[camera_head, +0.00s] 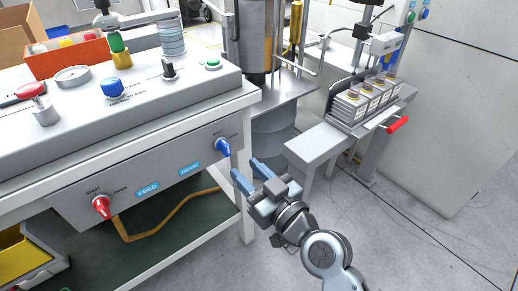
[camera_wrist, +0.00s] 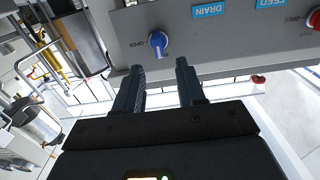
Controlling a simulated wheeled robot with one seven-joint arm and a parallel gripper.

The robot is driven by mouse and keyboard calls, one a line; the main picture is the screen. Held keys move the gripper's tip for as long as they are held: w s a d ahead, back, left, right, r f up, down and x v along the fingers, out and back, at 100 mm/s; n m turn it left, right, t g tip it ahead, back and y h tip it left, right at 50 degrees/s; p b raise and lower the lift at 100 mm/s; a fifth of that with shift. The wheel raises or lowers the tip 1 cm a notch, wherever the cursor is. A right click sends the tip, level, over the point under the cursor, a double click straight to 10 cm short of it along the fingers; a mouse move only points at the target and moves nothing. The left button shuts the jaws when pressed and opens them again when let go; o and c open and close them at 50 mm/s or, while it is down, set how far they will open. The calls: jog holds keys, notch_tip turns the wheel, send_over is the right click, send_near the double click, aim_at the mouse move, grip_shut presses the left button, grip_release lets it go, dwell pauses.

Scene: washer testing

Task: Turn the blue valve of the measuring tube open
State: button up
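A blue valve (camera_head: 222,147) with a lever-like handle sits on the front panel of the grey console, right of a blue DRAIN label (camera_head: 190,168). My gripper (camera_head: 247,167) is open and empty, at the lower right of the valve in the head view. In the wrist view its two dark fingers (camera_wrist: 160,66) point toward the panel, with the valve just beyond the gap between their tips and not touched. I cannot make out a measuring tube for certain.
A red valve (camera_head: 101,206) sits on the same panel by a FEED label (camera_head: 148,189). A blue knob (camera_head: 112,88) and other controls stand on the console top. A small grey bench (camera_head: 315,142) and a metal column (camera_head: 257,40) stand behind my gripper. Floor at right is clear.

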aim_at(228, 151)
jog(key=shift+p+x, duration=0.3)
jog(key=shift+x, duration=3.7)
jog(key=shift+d+r, duration=0.1)
jog(key=shift+c, duration=0.3)
grip_shut()
